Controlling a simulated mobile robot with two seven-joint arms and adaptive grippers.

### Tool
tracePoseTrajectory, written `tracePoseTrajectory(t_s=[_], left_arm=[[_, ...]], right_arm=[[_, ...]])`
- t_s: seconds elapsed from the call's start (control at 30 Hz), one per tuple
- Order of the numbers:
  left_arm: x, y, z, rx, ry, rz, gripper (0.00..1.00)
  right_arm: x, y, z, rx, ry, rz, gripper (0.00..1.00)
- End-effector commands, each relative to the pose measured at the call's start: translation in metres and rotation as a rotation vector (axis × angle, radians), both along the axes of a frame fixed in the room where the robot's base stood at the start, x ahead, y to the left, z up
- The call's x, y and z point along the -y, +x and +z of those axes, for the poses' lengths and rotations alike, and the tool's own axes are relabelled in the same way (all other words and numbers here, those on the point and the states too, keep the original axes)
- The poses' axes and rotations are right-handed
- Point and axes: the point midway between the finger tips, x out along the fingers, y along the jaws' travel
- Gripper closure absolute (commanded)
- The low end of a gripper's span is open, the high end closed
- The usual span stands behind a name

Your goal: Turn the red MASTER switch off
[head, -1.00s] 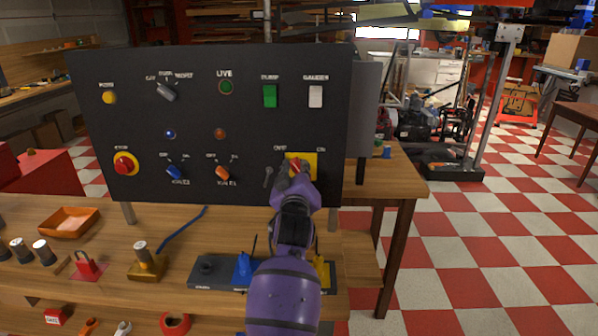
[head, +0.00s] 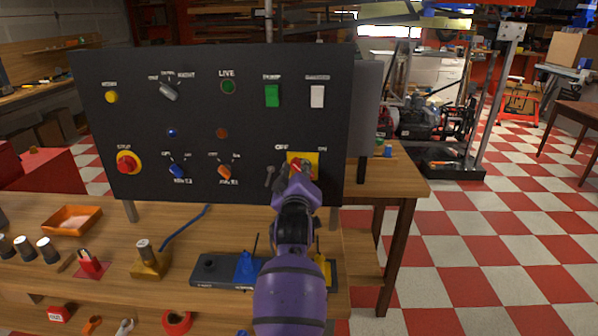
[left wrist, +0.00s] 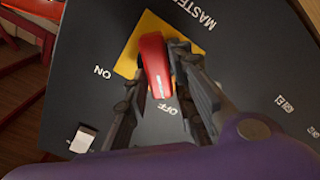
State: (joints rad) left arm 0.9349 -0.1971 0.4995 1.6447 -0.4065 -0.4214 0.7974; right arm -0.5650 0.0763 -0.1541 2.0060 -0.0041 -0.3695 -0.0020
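The red MASTER switch handle (left wrist: 154,66) stands on a yellow plate (left wrist: 128,63) on a dark panel. In the left wrist view its free end lies close to the OFF label, and the ON label is to the left. My left gripper (left wrist: 157,68) has one finger on each side of the handle, close against it, and appears shut on it. In the head view the yellow plate (head: 312,158) is at the panel's lower right, and my left gripper (head: 298,172) covers much of the handle. My right gripper is not in view.
The panel (head: 200,60) also bears a red STOP button (head: 126,163), an orange knob (head: 224,172), a blue knob (head: 177,171) and a green rocker (head: 272,96). The wooden bench (head: 110,235) below holds an orange tray (head: 72,220) and other small items.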

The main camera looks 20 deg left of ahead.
Motion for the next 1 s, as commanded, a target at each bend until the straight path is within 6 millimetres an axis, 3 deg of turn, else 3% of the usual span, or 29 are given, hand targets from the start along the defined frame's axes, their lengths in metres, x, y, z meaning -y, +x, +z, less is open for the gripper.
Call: tracePoseTrajectory(t_s=[0.1,0.47,1.0], left_arm=[[0.000,0.000,0.000,-0.001,0.002,0.000,0.61],[0.001,-0.005,0.001,0.001,0.004,0.001,0.61],[0.029,-0.101,0.000,-0.001,0.001,0.001,0.61]], right_arm=[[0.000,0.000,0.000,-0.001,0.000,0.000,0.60],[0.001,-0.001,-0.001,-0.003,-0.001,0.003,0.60],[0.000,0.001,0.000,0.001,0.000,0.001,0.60]])
